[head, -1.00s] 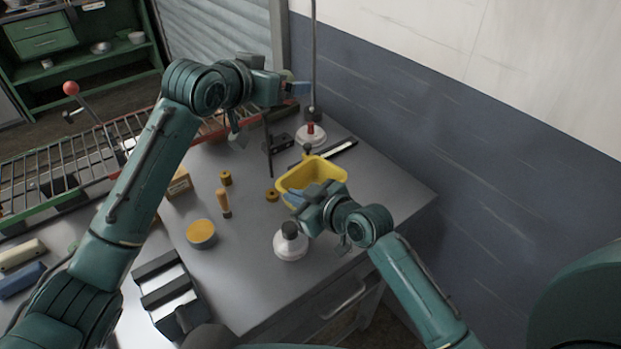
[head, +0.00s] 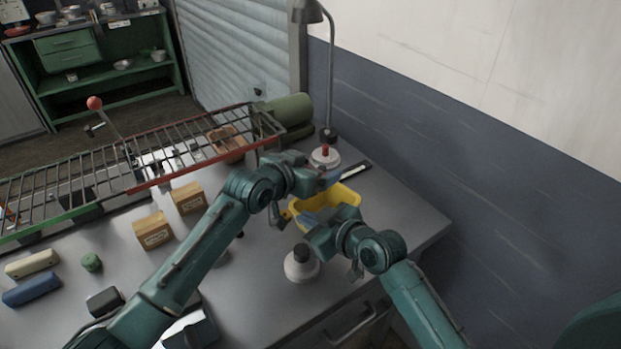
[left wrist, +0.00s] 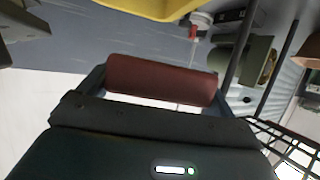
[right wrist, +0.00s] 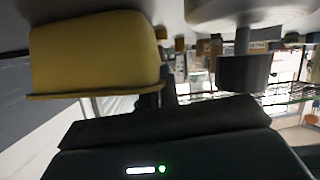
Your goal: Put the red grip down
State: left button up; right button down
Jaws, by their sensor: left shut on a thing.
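The red grip (left wrist: 160,80) is a dull red cylinder. It lies crosswise between the fingers of my left gripper (left wrist: 160,84), which is shut on it. In the head view my left gripper (head: 328,180) is above the bench beside the yellow bin (head: 345,194), and the grip is hidden there. My right gripper (head: 308,222) is at the bin's near side, close to a white bottle with a dark cap (head: 300,264). In the right wrist view its fingers (right wrist: 159,98) look close together with nothing between them.
A wire rack (head: 120,170) with a red edge runs along the left back. Cardboard boxes (head: 153,231) stand on the bench (head: 395,215). The bench's right side is clear.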

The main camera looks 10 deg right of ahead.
pick_arm(q)
jog(key=shift+f, duration=1.55)
jog(key=shift+f, duration=0.15)
jog(key=shift+f, duration=0.45)
jog(key=o, duration=0.8)
jog(key=shift+r, duration=0.2)
jog(key=v, duration=0.8)
jog(key=r+v, duration=0.1)
jog(key=v, duration=0.3)
